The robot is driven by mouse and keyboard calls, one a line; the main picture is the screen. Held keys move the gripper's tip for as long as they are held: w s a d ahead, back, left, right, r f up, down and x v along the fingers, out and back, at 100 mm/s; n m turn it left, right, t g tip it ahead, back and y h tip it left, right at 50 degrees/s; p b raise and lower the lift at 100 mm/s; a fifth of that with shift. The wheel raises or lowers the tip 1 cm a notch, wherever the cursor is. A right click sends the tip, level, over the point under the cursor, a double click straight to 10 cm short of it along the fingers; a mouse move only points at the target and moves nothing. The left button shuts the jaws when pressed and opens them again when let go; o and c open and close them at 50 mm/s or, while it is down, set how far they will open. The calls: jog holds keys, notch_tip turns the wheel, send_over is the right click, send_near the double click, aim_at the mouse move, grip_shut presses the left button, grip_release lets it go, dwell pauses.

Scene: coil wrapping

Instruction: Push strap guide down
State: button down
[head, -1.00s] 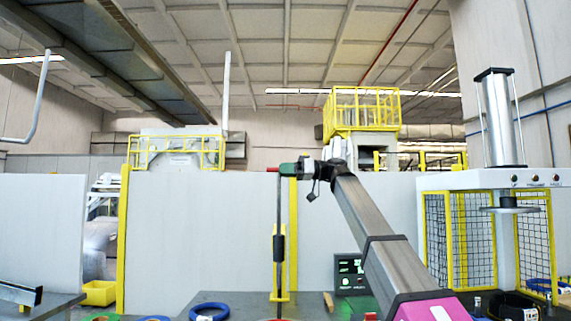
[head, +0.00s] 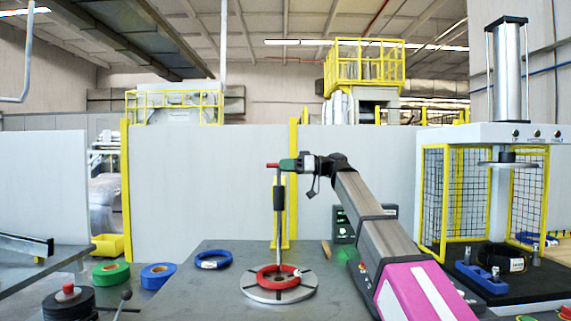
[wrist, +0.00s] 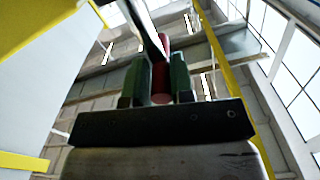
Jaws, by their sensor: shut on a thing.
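The strap guide is an upright dark rod (head: 278,232) with a black sleeve (head: 279,197) and a red handle (head: 272,166) at its top. My gripper (head: 284,164) comes in from the right with its green fingers shut on the red handle. In the wrist view the red handle (wrist: 161,85) sits between the two green fingers, with a dark bar crossing in front. Below the rod, a red coil (head: 262,279) lies on a round grey turntable (head: 250,293). I cannot tell whether the rod's lower end touches the coil.
A yellow post (head: 293,150) stands behind the rod. A blue coil (head: 213,260) lies left of the turntable on the grey table (head: 190,298). A caged press (head: 440,205) stands at right. A small green-lit display (head: 345,228) is behind my arm.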

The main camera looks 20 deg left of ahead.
jog(key=shift+s, duration=0.15)
jog(key=c, duration=1.1)
grip_release()
jog(key=shift+o, duration=0.2)
jog(key=shift+d, duration=0.1)
jog(key=v, duration=1)
jog(key=shift+d, duration=0.35)
